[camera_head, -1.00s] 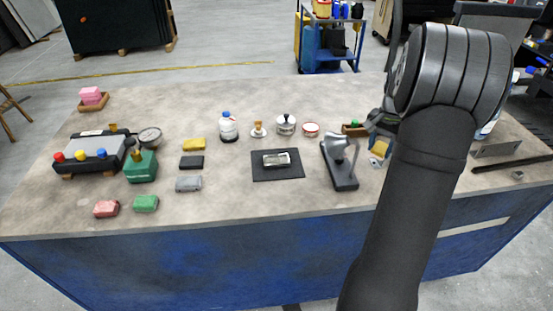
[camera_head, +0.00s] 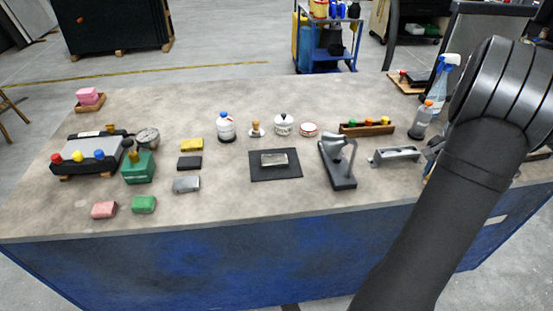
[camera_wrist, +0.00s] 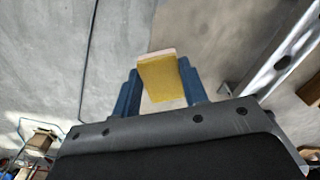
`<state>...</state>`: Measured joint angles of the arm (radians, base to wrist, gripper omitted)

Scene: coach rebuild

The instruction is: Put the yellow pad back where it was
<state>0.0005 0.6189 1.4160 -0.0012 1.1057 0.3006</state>
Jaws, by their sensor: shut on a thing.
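My gripper (camera_wrist: 160,85) is shut on the yellow pad (camera_wrist: 162,82), seen in the wrist view. The pad sits between the two blue fingers, with a paler edge along its far end. In the head view my gripper is at the right of the table, largely hidden behind my dark arm, and I cannot make out the pad there. Another yellow block (camera_head: 192,144) lies on the table at left of centre, above a black block (camera_head: 190,162) and a grey block (camera_head: 187,184).
Near the gripper stand a spray bottle (camera_head: 444,80), a smaller bottle (camera_head: 422,121), a grey metal bracket (camera_head: 396,156) and a wooden rack (camera_head: 367,129) with coloured knobs. A black stand (camera_head: 338,168) and a dark mat (camera_head: 290,174) are further left. The front middle of the table is clear.

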